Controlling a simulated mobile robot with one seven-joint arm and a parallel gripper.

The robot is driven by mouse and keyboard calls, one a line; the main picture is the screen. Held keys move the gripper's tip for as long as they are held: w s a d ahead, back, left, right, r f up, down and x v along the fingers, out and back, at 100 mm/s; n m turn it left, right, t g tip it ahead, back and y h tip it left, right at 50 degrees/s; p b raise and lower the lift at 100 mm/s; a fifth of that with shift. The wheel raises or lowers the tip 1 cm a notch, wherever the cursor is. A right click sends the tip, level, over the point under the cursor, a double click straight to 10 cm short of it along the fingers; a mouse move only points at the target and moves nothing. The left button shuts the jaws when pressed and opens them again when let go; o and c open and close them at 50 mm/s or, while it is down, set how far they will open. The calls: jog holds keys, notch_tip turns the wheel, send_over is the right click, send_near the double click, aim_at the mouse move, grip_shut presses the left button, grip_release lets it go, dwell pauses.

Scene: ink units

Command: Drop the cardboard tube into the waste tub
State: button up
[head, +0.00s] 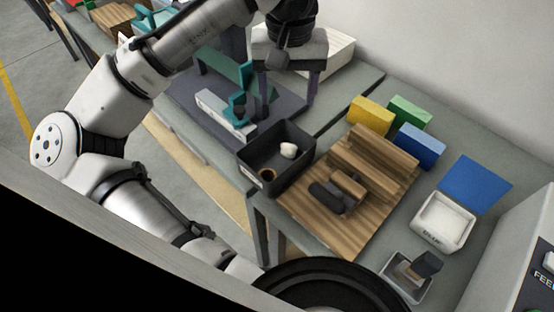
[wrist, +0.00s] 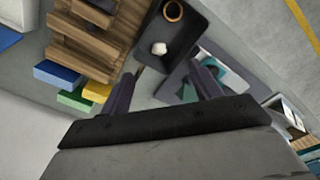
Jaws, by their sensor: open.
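The black waste tub (head: 276,184) stands at the table's left edge; it also shows in the wrist view (wrist: 188,42). A crumpled white piece (head: 288,150) also lies in the tub. My gripper (head: 288,93) is open and empty, above and behind the tub in the head view, with its fingers spread. In the wrist view its fingertips (wrist: 165,68) show near the tub's near end.
A stepped wooden rack (head: 370,165) with dark and brown rollers stands right of the tub. Yellow, green and blue boxes (head: 371,115) stand behind it. A white tray (head: 442,222) and a grey bin (head: 406,278) are at right. A teal press (head: 240,92) stands behind the tub.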

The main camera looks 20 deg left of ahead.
notch_tip(320, 180, up, 5)
jog(key=shift+r, duration=0.1)
jog(key=shift+s, duration=0.1)
dwell(0.6)
